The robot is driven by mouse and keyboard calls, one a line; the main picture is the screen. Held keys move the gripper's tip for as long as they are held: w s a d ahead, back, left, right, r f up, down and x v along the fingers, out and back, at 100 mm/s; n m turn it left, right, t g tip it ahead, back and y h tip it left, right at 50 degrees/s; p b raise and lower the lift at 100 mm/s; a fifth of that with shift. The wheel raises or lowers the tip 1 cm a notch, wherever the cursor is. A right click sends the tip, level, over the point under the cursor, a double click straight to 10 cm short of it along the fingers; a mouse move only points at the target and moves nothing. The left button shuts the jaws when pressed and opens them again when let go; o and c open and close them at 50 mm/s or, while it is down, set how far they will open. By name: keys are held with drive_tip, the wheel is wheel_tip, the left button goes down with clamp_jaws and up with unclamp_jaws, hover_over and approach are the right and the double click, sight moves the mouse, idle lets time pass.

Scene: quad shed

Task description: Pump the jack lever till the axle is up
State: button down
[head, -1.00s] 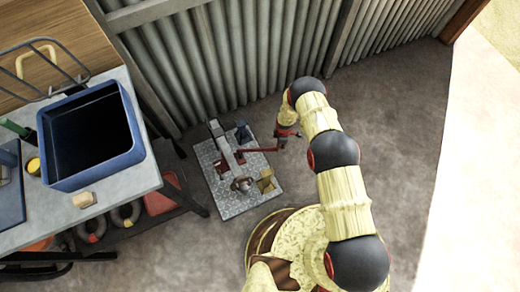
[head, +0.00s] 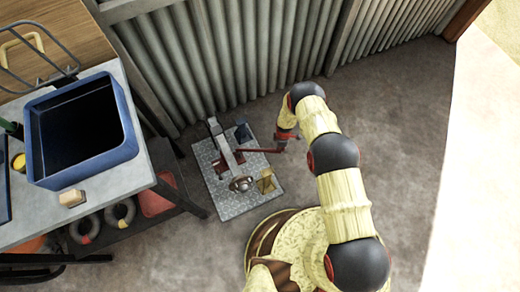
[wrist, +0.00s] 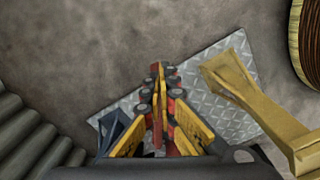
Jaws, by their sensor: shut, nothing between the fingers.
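The jack's red lever (head: 256,150) sticks out to the right from a jack on a grey tread-plate (head: 217,200) on the floor. A grey axle beam (head: 226,148) runs lengthwise over the plate, with a round hub (head: 240,184) at its near end. I cannot tell its height. My gripper (head: 285,141) is at the lever's outer end; contact is unclear. In the wrist view my gripper (wrist: 159,80) is shut and empty, its red and yellow fingers together above the plate. The lever is not clearly visible there.
A yellow stand (head: 266,182) and a blue stand (head: 243,133) stand on the plate. A workbench (head: 110,195) with a blue bin (head: 37,160) is at left. A corrugated wall (head: 255,50) is behind. Floor at right is clear.

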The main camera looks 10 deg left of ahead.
drive_tip(key=shift+f, duration=1.9)
drive_tip(key=shift+r, duration=0.1)
drive_tip(key=shift+r+p, duration=2.6)
drive_tip(key=shift+r, duration=2.05)
